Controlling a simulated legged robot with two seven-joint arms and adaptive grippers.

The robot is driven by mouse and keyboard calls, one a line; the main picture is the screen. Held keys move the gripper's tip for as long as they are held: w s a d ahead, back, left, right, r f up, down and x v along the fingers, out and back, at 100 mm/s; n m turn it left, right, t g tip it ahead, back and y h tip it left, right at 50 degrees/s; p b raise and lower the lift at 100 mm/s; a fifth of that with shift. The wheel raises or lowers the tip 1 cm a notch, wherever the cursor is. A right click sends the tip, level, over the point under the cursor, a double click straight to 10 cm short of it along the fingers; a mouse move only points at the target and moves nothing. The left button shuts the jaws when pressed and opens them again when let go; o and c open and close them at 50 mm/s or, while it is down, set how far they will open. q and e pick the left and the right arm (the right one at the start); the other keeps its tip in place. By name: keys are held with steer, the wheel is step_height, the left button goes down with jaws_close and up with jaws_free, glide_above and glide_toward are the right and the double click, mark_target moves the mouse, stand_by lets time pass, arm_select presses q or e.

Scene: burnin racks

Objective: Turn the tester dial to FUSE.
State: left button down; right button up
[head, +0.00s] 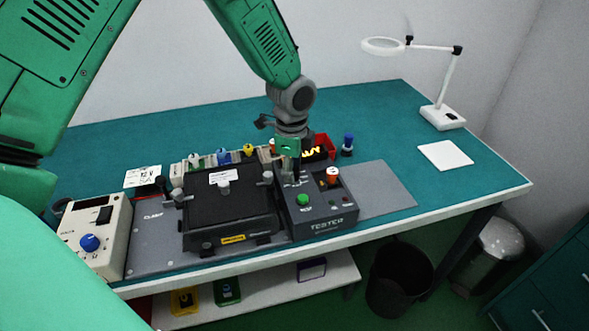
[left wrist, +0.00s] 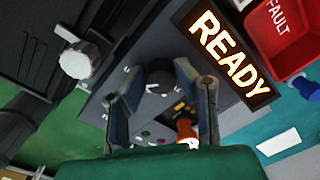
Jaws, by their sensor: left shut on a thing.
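My left gripper (head: 293,178) points down at the tester's back left part. In the left wrist view its two fingers (left wrist: 162,105) stand on either side of the black tester dial (left wrist: 159,76) and are shut on it. White marks surround the dial, but I cannot read them or tell where it points. The dial is hidden by the gripper in the head view. My right gripper is not in view.
A lit READY display (left wrist: 229,55) and a red FAULT bin (left wrist: 282,38) are close behind the tester. A black clamp fixture (head: 228,209) stands left of it, then a white supply box (head: 96,228). A grey mat (head: 383,186) to the right is clear.

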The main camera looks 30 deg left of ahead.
arm_select(q)
steer(key=shift+w+r+n+p, duration=0.1)
steer(key=shift+n+p, duration=0.35)
steer(key=shift+n, duration=0.25)
steer(key=n+p, duration=0.1)
steer(key=n, duration=0.1)
steer(key=shift+d+r+n, duration=0.1)
steer(key=shift+n, duration=0.2)
steer(key=n+p, duration=0.2)
steer(key=n, duration=0.1)
steer(key=shift+w+n, duration=0.1)
steer(key=shift+n, duration=0.2)
steer(key=n+p, duration=0.1)
steer(key=n, duration=0.3)
steer(key=shift+w, duration=0.1)
steer(key=shift+n+p, duration=0.6)
steer(key=shift+n, duration=1.4)
steer(key=c, duration=1.3)
jaws_free()
steer(key=shift+w, duration=0.1)
steer(key=shift+o, duration=0.2)
steer(key=shift+g, duration=0.3)
